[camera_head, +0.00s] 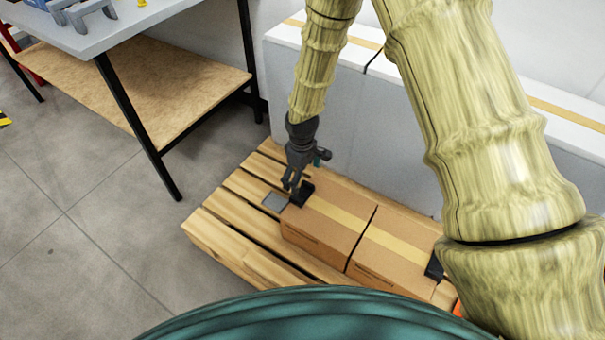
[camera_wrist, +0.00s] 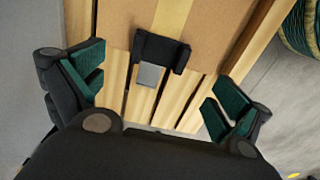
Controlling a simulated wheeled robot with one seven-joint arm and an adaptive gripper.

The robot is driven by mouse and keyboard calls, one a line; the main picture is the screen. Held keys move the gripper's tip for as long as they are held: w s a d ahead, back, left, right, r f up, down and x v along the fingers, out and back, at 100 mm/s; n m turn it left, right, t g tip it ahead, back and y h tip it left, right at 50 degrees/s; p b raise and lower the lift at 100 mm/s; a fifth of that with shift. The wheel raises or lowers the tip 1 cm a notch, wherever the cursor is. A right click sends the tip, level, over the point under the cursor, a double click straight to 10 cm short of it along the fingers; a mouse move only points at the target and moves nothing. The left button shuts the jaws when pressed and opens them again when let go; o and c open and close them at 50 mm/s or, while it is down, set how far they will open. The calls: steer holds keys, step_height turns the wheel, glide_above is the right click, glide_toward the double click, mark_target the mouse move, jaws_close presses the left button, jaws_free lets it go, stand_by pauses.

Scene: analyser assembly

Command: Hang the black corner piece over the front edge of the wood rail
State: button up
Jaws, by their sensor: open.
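A black corner piece (camera_head: 302,194) sits at the left end of a cardboard box (camera_head: 330,222) on a wooden pallet. In the wrist view the black corner piece (camera_wrist: 158,48) lies at the box's edge, across the end of the tape strip. My gripper (camera_head: 292,188) is above and close to it in the head view. In the wrist view my gripper (camera_wrist: 158,88) has its green-padded fingers wide apart, with the piece beyond them and nothing held. I cannot tell which wooden part is the wood rail; pallet slats (camera_head: 222,232) show.
A flat grey plate (camera_head: 275,202) shows beside the piece. A second box (camera_head: 392,254) stands to the right, with another black piece (camera_head: 434,266) at its far end. White boxes (camera_head: 400,165) stand behind the pallet. A table (camera_head: 110,28) stands upper left; the floor (camera_head: 75,235) below it is clear.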

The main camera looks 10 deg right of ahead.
mark_target(302, 195)
step_height(302, 195, down, 9)
steer(key=shift+r+b, duration=0.2)
steer(key=shift+b, duration=1)
steer(key=c, duration=1)
steer(key=shift+r+p, duration=2.55)
steer(key=shift+r, duration=0.45)
